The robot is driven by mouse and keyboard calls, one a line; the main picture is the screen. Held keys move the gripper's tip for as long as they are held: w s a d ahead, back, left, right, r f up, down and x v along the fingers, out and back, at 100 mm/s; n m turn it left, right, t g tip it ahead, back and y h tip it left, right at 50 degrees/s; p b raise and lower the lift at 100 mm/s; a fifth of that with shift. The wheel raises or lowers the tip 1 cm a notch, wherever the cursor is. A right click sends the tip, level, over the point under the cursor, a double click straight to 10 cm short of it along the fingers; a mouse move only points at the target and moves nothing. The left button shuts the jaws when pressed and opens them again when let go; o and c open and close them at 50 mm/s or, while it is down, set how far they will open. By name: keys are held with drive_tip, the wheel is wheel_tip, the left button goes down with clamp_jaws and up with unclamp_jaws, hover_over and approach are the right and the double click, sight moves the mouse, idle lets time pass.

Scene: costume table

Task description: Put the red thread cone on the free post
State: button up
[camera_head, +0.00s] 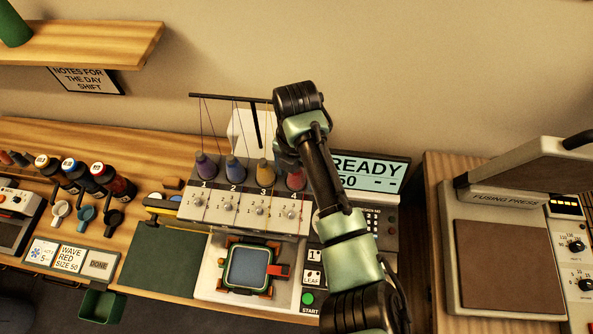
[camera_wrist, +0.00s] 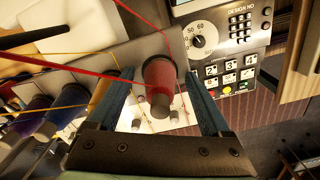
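In the wrist view the red cone (camera_wrist: 160,84) lies between the two fingers of my gripper (camera_wrist: 160,78), with a gap on each side. My gripper is open around it. A red thread runs from the cone. Purple (camera_head: 205,165), blue (camera_head: 235,169) and gold (camera_head: 265,171) cones stand above numbers 1, 2 and 3. I cannot make out a free post.
A thread bar (camera_head: 228,97) spans above the cones, with threads running down. A READY screen (camera_head: 374,172) stands right of my arm. A fusing press (camera_head: 507,250) is at right. A green mat (camera_head: 160,262) lies bare.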

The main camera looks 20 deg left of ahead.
drive_tip(key=shift+r, duration=0.1)
wheel_tip(320, 180, up, 12)
drive_tip(key=shift+r+b, duration=0.15)
drive_tip(key=shift+b, duration=0.9)
drive_tip(key=shift+w+a+r, duration=0.1)
drive_tip(key=shift+a, duration=0.1)
drive_tip(key=w+a+r+m+t+y, duration=0.3)
drive_tip(key=a+r+m+t, duration=0.1)
drive_tip(key=r, duration=0.3)
drive_tip(key=w+a+r+m+t+y, duration=0.3)
drive_tip(key=w+a+r+m, duration=0.1)
drive_tip(key=r, duration=0.3)
wheel_tip(320, 180, up, 13)
drive_tip(key=w+d+m+t+y, duration=0.1)
drive_tip(key=d+m+t+y, duration=0.1)
drive_tip(key=m+t, duration=0.45)
drive_tip(key=s+d+r+m+t, duration=0.2)
drive_tip(key=d+r+m+t, duration=0.5)
drive_tip(key=r, duration=0.5)
drive_tip(key=s+d+r+m+t+h, duration=0.7)
drive_tip(key=s+d+r+m, duration=0.3)
drive_tip(key=d+m, duration=0.3)
drive_tip(key=shift+s+d+r+h, duration=0.2)
drive_tip(key=shift+s+d+h, duration=0.25)
drive_tip(key=shift+s+h, duration=0.35)
